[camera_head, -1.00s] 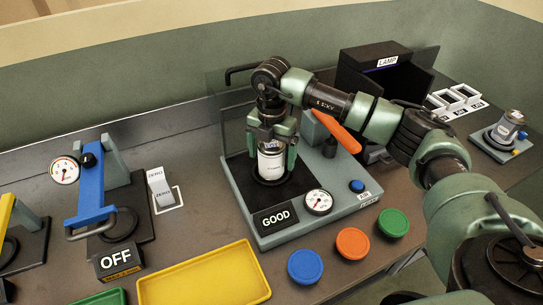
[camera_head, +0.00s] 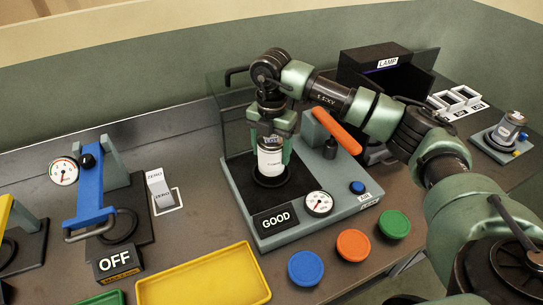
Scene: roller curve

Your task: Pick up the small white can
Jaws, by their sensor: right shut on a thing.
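The small white can (camera_head: 270,158) stands upright over the round dark seat on the black plate of the tester marked GOOD. Whether its base touches the seat is hard to tell. My right gripper (camera_head: 272,145) comes down from above and is shut on the can, with its green fingers around the can's upper part. The gripper hides part of the can's top. My left gripper is not in view.
The tester (camera_head: 238,205) has a clear guard behind, an orange lever (camera_head: 338,131) and a gauge (camera_head: 319,203). Blue (camera_head: 305,268), orange (camera_head: 353,245) and green (camera_head: 394,223) discs lie in front. A yellow tray (camera_head: 205,275) and blue press (camera_head: 88,190) are left. Another can (camera_head: 508,128) stands far right.

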